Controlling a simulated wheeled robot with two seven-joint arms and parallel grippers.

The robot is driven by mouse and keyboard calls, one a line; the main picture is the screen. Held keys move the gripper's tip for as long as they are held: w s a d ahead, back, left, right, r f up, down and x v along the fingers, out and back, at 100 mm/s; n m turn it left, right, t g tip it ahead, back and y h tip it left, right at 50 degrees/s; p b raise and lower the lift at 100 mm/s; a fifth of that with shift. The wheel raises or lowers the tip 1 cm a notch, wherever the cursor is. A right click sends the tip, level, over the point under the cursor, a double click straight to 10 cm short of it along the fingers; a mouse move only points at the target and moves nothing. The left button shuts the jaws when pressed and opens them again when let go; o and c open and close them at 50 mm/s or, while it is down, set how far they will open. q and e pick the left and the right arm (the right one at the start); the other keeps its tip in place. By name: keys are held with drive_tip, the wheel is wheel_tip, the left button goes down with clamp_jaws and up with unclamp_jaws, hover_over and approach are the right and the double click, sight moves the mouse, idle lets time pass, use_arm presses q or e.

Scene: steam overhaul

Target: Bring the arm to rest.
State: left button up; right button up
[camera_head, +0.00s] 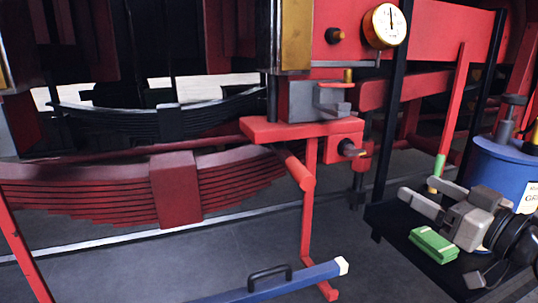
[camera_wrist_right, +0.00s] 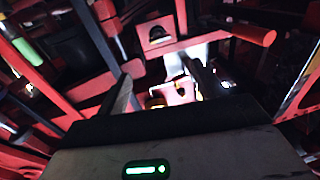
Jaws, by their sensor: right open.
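My right gripper (camera_head: 419,188) is at the right of the head view, over a dark shelf (camera_head: 408,237). Its two grey fingers are spread apart and point to the left, with nothing seen between them. In the right wrist view the open fingers (camera_wrist_right: 160,75) stand apart, with red framework beyond them. A green block (camera_head: 433,245) lies on the shelf just below the gripper. I cannot tell the exact gap between them. My left gripper is in neither view.
A blue drum (camera_head: 505,170) stands right of the gripper. A red post with a green end (camera_head: 440,165) rises beside the fingers. A red stand (camera_head: 310,190) carries a grey block (camera_head: 310,105). A red leaf spring (camera_head: 90,190) is left. A blue bar (camera_head: 270,285) crosses the front.

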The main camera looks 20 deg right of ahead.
drive_tip(key=a+f+m+g+h, duration=0.1)
drive_tip(key=a+f+g, duration=0.15)
drive_tip(key=f, duration=0.75)
drive_tip(key=a+f+m+g+h, duration=0.1)
drive_tip(key=a+f, duration=0.2)
drive_tip(key=f, duration=0.7)
drive_tip(key=s+a+f+n+g, duration=0.1)
drive_tip(key=s+a+f+g, duration=0.1)
drive_tip(key=s+a+f, duration=0.3)
drive_tip(key=s+a+f+n+g+y, duration=0.1)
drive_tip(key=s+a+f, duration=0.4)
drive_tip(key=a+f, duration=0.6)
drive_tip(key=shift+s+a+g, duration=0.15)
drive_tip(key=shift+a+g, duration=0.4)
drive_tip(key=shift+a, duration=0.6)
drive_tip(key=shift+f, duration=0.1)
